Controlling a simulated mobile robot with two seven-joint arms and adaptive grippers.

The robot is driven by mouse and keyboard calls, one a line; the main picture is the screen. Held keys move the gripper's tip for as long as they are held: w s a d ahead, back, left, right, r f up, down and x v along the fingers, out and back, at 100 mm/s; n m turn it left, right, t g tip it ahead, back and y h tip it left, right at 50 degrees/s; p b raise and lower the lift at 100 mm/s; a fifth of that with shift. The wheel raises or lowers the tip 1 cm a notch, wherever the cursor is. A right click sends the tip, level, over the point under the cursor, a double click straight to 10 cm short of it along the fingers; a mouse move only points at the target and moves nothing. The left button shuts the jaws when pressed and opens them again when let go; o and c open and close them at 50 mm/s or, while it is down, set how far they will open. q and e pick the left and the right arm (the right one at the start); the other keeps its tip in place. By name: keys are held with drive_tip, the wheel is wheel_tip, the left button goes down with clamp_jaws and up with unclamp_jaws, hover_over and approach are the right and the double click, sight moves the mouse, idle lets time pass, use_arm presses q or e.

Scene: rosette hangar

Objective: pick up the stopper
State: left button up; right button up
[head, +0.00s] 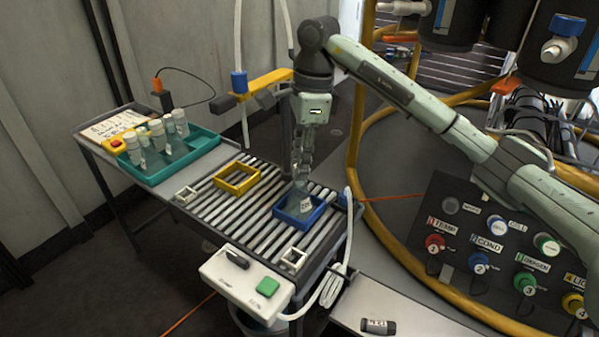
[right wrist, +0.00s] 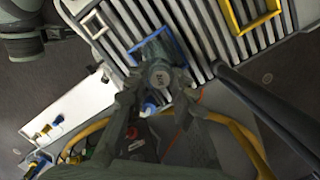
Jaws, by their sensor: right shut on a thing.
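My right gripper (head: 301,178) points straight down over the blue square frame (head: 317,217) on the roller table. Inside the frame stands a grey, see-through vessel (head: 304,208) with a pale label. In the right wrist view, a round grey top with dark marking (right wrist: 160,78) sits between the fingertips of my right gripper (right wrist: 155,88); it looks like the stopper. The fingers are shut on it. It is at or just above the vessel's mouth; whether it is apart from the vessel cannot be told. My left gripper is not in view.
A yellow square frame (head: 236,192) lies empty on the rollers. A teal tray (head: 205,140) with several white-capped bottles stands at the left. A white box with a green button (head: 268,286) hangs at the front. A dark labelled cylinder (head: 378,326) lies on the lower shelf.

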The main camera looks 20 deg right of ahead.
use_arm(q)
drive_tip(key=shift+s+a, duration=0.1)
use_arm(e)
drive_tip(key=shift+r, duration=0.15)
drive_tip(key=shift+r, duration=0.2)
wheel_tip(320, 180, up, 4)
drive_tip(key=shift+f, duration=0.1)
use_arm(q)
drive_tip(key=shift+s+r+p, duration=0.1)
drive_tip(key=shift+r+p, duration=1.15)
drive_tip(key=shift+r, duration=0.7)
use_arm(e)
drive_tip(key=shift+s+a+r, duration=0.8)
drive_tip(key=shift+a+r, duration=1)
drive_tip(key=shift+r, duration=0.05)
drive_tip(key=shift+s+a+r, duration=0.75)
drive_tip(key=shift+a+r, duration=1)
drive_tip(key=shift+r, duration=0.1)
drive_tip(key=shift+s+a+r, duration=0.8)
drive_tip(key=shift+a+r, duration=1)
drive_tip(key=shift+r, duration=0.05)
